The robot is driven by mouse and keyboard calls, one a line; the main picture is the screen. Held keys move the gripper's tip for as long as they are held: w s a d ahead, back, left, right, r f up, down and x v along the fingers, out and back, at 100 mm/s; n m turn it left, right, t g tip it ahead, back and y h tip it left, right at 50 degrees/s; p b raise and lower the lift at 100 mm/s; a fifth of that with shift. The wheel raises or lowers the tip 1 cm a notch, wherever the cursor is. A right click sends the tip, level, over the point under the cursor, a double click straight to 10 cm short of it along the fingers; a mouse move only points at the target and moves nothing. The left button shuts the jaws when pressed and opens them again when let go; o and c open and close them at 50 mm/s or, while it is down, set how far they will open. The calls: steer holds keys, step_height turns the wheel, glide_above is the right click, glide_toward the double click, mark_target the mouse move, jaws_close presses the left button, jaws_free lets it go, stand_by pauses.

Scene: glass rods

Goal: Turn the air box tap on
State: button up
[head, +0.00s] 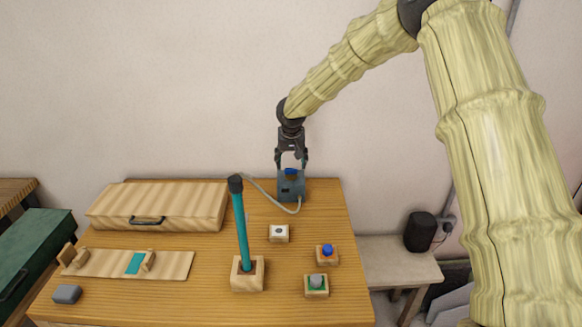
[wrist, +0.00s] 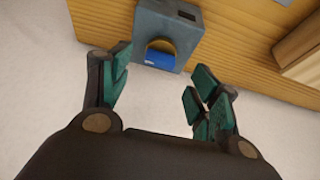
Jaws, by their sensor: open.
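The air box (head: 291,187) is a small blue-grey box at the back of the wooden table, with a pale hose from it. Its tap (head: 290,172) is a blue knob on top. My gripper (head: 291,160) is open and points down above the box, its fingers to either side of the tap in the head view. In the wrist view the box (wrist: 165,30) is at the top, and the blue tap (wrist: 160,55) shows beyond and between the open fingertips (wrist: 160,75). I cannot tell whether the fingers touch the tap.
A teal rod (head: 241,225) stands in a wooden block (head: 248,274). Small blocks with a white top (head: 279,233), a blue knob (head: 327,251) and a green-grey top (head: 316,286) are to its right. A wooden case (head: 160,206) lies at the left. The wall is close behind the box.

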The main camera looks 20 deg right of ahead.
mark_target(291, 170)
steer(key=shift+p+x, duration=0.5)
steer(key=shift+x, duration=1.9)
steer(key=c, duration=1)
